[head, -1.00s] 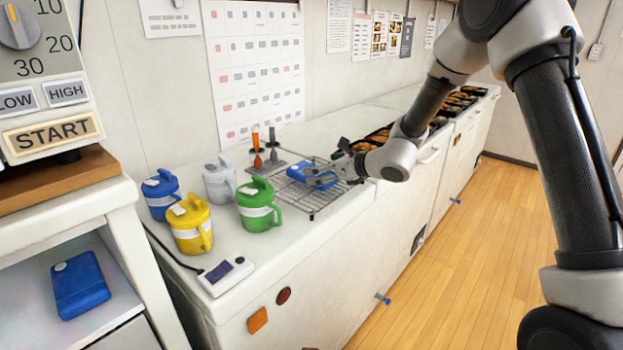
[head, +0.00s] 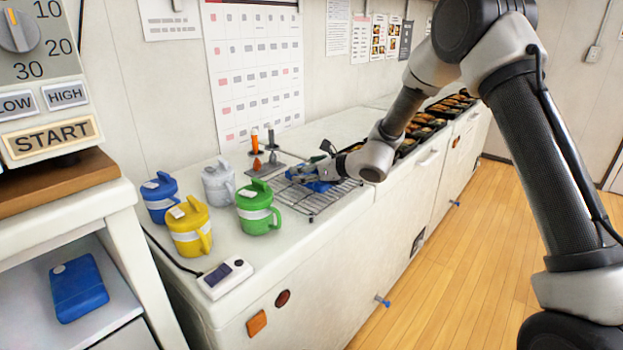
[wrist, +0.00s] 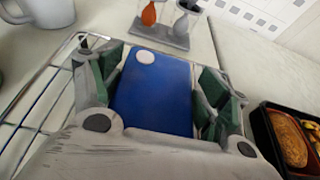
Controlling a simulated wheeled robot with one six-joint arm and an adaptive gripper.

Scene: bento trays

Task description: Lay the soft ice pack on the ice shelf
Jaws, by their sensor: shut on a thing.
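A blue ice pack (wrist: 152,97) with a white round cap lies at the wire rack (head: 332,205) on the counter. My gripper (head: 302,174) is shut on it from above, with green-padded fingers on both sides in the wrist view. In the head view the pack (head: 318,186) is mostly covered by my gripper, and I cannot tell whether it still touches the rack. A second blue pack (head: 78,290), with a white cap, lies on the white shelf (head: 118,300) at the lower left. I cannot tell by look which pack is soft.
Green (head: 256,212), yellow (head: 188,230), blue (head: 160,196) and grey (head: 217,184) jugs stand left of the rack. A white device (head: 225,277) lies at the counter's front. An orange-and-grey tool stand (head: 265,168) is behind the rack. Filled black bento trays (head: 425,128) stand to the right.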

